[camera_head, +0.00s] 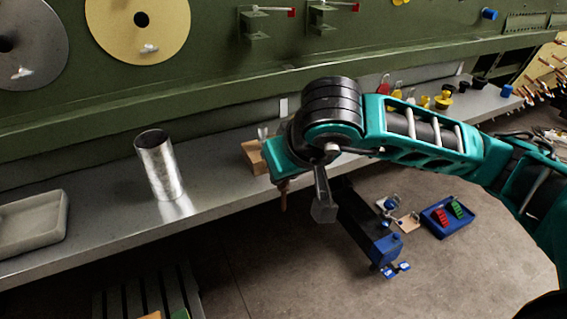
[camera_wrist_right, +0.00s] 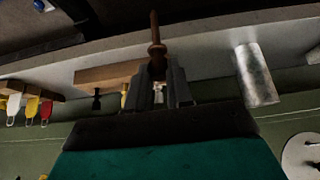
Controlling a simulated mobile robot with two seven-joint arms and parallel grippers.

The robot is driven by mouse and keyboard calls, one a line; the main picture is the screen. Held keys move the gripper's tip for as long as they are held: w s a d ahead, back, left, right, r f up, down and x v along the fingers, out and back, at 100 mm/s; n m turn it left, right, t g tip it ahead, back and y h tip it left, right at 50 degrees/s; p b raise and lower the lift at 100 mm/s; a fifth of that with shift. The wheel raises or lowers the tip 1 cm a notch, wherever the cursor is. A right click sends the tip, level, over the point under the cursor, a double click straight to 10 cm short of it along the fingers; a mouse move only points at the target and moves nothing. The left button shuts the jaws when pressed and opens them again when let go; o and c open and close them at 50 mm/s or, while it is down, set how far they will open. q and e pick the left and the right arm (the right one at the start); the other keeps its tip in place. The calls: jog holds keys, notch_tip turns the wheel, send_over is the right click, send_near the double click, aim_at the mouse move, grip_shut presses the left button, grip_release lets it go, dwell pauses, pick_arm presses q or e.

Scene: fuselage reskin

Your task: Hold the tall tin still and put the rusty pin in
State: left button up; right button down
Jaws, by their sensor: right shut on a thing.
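The tall tin (camera_head: 160,167) is a shiny silver cylinder standing upright and open-topped on the grey shelf. It also shows in the right wrist view (camera_wrist_right: 256,76), to the right of my gripper. My right gripper (camera_head: 282,182) is to the right of the tin in the head view, apart from it, near the shelf's front edge. In the right wrist view its fingers (camera_wrist_right: 160,82) are shut on the rusty pin (camera_wrist_right: 155,38), a brown rod with a collar. The pin's end (camera_head: 283,200) points down in the head view. My left gripper is not in view.
A wooden block (camera_head: 252,157) lies on the shelf (camera_head: 110,222) behind my right gripper. A grey tray (camera_head: 32,222) is at the shelf's left end. A green panel wall rises behind. A blue tray (camera_head: 447,215) is low at the right. The shelf between tray and tin is clear.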

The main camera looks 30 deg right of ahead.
jog(key=shift+w, duration=0.15)
jog(key=w+a+r+n+y, duration=0.2)
jog(key=w+a+r+n, duration=0.1)
jog(key=w+a+r, duration=1.2)
jog(key=a+r, duration=0.2)
jog(key=a, duration=0.2)
jog(key=shift+w+r, duration=0.35)
jog(key=shift+n, duration=0.3)
notch_tip(320, 180, down, 4)
jog(key=shift+r, duration=0.1)
